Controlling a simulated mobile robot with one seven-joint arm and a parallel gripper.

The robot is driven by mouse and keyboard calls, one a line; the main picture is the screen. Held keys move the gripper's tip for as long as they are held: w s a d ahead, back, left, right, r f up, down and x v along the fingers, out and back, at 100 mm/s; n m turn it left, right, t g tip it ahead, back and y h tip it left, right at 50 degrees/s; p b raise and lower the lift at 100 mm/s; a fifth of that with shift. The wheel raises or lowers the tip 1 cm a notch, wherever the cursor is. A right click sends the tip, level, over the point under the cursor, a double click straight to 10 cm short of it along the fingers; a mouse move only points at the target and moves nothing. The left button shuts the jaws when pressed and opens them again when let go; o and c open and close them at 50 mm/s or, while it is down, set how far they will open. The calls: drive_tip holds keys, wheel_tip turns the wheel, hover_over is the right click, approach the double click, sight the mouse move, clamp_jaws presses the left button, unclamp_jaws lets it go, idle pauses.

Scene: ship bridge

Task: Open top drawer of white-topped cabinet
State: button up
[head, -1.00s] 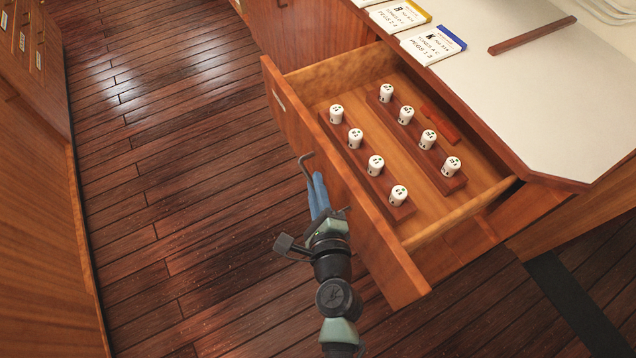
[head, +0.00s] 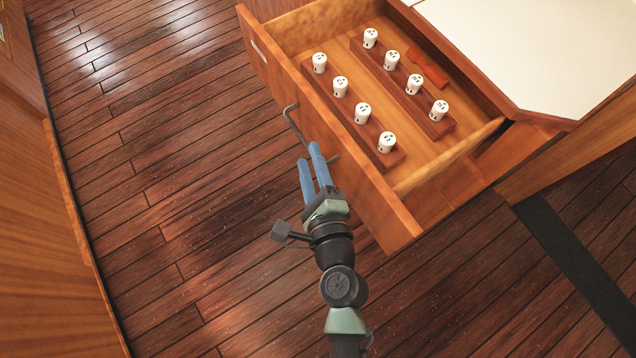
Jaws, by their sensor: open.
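The top drawer (head: 352,165) of the white-topped cabinet (head: 545,45) is pulled well out, so its inside shows. A thin metal bar handle (head: 290,120) sits on the drawer's front face, partly hidden by my fingers. My gripper (head: 309,152) has two blue fingers, spread apart and empty. Its fingertips are just in front of the drawer front, close to the right part of the handle. I cannot tell whether a finger touches the handle.
Inside the drawer, several white pegs with dark marks stand on two wooden strips (head: 400,82), beside a small reddish wooden piece (head: 428,68). Plank floor (head: 170,200) lies open to the left. A wooden panel (head: 45,220) stands at the far left.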

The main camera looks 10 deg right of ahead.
drive_tip(key=b+v, duration=0.1)
drive_tip(key=v, duration=0.5)
drive_tip(key=shift+s, duration=0.35)
drive_tip(key=shift+r, duration=0.15)
